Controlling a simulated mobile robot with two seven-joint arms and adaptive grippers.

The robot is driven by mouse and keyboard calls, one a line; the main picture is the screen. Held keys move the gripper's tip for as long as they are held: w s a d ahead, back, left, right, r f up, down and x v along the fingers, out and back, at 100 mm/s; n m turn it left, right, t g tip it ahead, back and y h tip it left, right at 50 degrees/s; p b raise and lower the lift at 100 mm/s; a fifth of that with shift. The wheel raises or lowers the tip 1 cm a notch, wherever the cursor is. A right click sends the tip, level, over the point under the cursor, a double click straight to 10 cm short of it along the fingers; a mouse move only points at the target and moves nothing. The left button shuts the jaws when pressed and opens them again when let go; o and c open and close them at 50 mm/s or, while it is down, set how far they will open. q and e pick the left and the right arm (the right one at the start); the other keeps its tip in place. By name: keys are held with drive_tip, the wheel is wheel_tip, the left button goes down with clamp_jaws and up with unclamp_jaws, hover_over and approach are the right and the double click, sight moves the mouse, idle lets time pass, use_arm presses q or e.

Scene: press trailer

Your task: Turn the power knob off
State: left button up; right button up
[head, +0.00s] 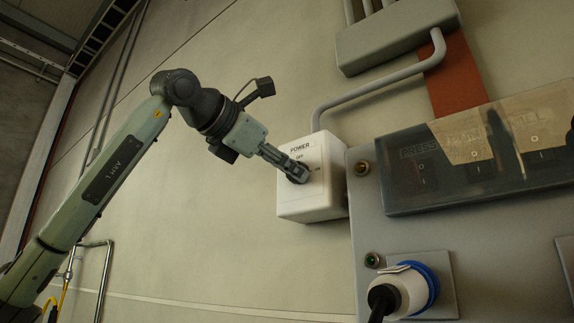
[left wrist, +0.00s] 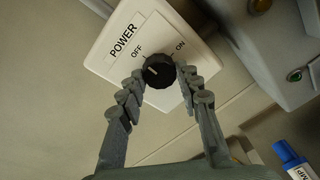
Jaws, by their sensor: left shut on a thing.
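The power knob (left wrist: 158,72) is round, black and ridged, on the front of a white box (left wrist: 112,63) labelled POWER, OFF and ON. In the left wrist view, the knob's short white mark sits on its left side, towards the OFF label (left wrist: 136,51). My left gripper (left wrist: 163,75) is shut on the knob, one finger on each side. In the head view, my left gripper (head: 287,164) reaches the front of the white box (head: 308,202) from the left and hides most of the knob. My right gripper is not in view.
A grey panel (head: 450,222) with a clear-covered switch box (head: 470,150) stands just right of the white box. A blue and white plug (head: 412,290) sticks out below. A conduit (head: 375,83) rises from the white box. Left of it is bare wall.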

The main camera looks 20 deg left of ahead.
use_arm(q)
drive_tip(key=shift+n, duration=0.3)
idle(0.4)
drive_tip(key=o, duration=1.2)
drive_tip(key=shift+c, duration=0.2)
drive_tip(key=shift+s, duration=0.1)
drive_tip(key=v, duration=1.2)
drive_tip(key=shift+a, duration=0.1)
